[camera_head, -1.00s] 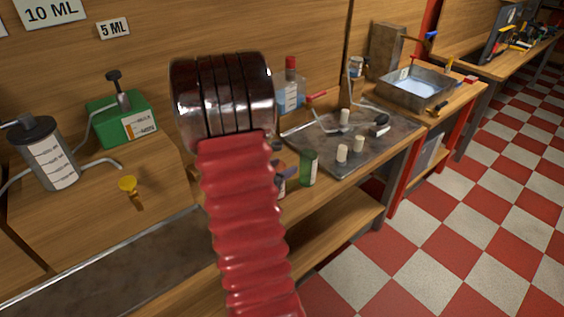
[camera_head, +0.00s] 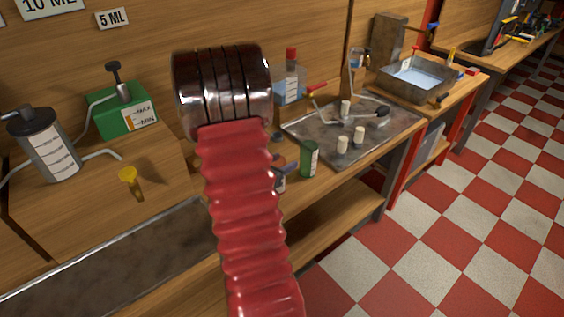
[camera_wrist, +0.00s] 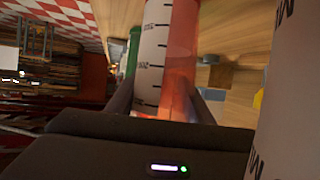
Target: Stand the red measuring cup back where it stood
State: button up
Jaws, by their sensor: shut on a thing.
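In the wrist view the red measuring cup (camera_wrist: 181,62), see-through red with a white marked scale, stands between the dark jaws of my gripper (camera_wrist: 163,103). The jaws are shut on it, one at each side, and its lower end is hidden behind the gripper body. In the head view my red ribbed arm with its chrome end blocks the middle, and neither the cup nor the gripper can be made out there. A green cup (camera_head: 309,158) stands on the bench right of the arm; a green edge (camera_wrist: 133,52) also shows beside the red cup in the wrist view.
A large white marked cylinder (camera_wrist: 292,100) is close at the right of the wrist view. A metal tray (camera_head: 325,142) with small white pieces lies at right.

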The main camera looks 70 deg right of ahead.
jog(key=shift+f, duration=0.3)
jog(key=o, duration=1.4)
jog(key=shift+a, duration=0.1)
jog(key=v, duration=1.3)
jog(key=shift+w+a, duration=0.15)
jog(key=shift+a, duration=0.15)
